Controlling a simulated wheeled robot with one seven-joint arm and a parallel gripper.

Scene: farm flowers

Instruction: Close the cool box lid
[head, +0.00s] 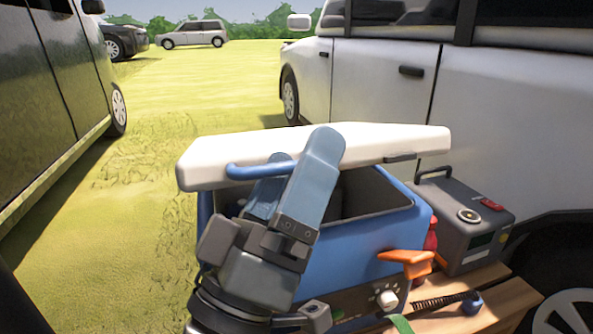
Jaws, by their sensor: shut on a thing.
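The cool box (375,245) is a blue box standing on a wooden surface, its dark grey inside showing through a gap under the lid. Its thick white lid (400,138) is partly open, held above the rim. A blue bar handle (245,172) runs along the lid's near edge. My gripper (302,150) is at this handle, with its blue-grey fingers reaching up in front of the lid. It is shut on the handle, though the fingers hide the exact contact. My gripper and wrist also hide the left part of the box front.
A grey device (465,222) with a handle stands right of the box. An orange-handled thing (406,258), a red object (431,238) and a dark coil (440,301) are near the box's right front. A white vehicle (380,90) is close behind; open grass (190,85) lies left.

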